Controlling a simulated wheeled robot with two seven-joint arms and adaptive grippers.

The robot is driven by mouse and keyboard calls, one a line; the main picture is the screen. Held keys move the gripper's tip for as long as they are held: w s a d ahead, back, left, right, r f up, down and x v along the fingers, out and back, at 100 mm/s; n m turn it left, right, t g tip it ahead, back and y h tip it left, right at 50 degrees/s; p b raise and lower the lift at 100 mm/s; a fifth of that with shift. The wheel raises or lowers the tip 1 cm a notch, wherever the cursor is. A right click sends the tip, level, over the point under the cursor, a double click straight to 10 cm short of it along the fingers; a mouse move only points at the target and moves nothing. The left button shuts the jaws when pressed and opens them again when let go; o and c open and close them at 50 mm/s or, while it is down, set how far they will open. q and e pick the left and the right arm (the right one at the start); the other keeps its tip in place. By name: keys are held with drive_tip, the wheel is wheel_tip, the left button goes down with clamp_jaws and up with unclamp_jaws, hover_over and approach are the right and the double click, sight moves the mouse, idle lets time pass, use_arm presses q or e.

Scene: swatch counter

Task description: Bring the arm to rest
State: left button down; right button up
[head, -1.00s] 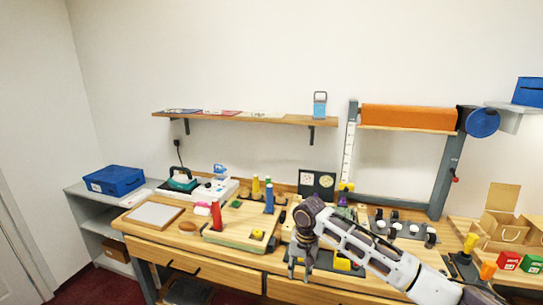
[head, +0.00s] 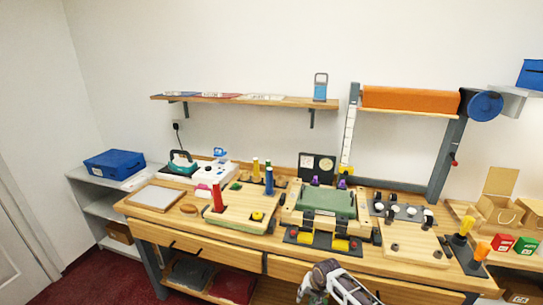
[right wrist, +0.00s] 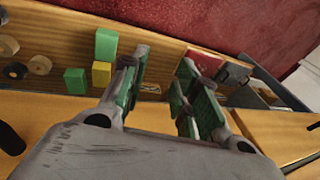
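My right arm shows at the bottom edge of the head view, in front of the counter (head: 205,238). Its gripper (head: 314,297) hangs low there, partly cut off by the frame edge and clear of the countertop things. In the right wrist view, the right gripper (right wrist: 160,92) has its two green-padded fingers apart, with nothing held between them. My left arm and gripper are not in view.
A green-topped press (head: 328,203), a wooden peg board (head: 240,210) and a pale board (head: 412,243) stand on the counter. In the right wrist view, green blocks (right wrist: 106,45) and a yellow block (right wrist: 101,74) lie left of the fingers.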

drive_tip(key=s+d+f+n+h, duration=0.1)
drive_tip(key=s+d+f, duration=0.4)
drive_tip(key=s+f, duration=0.7)
drive_tip(key=s+d+f+n, duration=0.1)
drive_tip(key=s+d+f, duration=0.3)
drive_tip(key=s+f, duration=0.75)
drive_tip(key=s+d+f+n, duration=0.1)
drive_tip(key=s+f, duration=0.3)
drive_tip(key=s, duration=0.6)
drive_tip(key=s+d+f+n+g+h, duration=0.1)
drive_tip(key=s+f, duration=0.3)
drive_tip(key=s, duration=0.6)
drive_tip(key=s+d+f+n, duration=0.1)
drive_tip(key=s+f, duration=0.3)
drive_tip(key=s, duration=0.7)
drive_tip(key=shift+d, duration=0.4)
drive_tip(key=shift+s, duration=0.1)
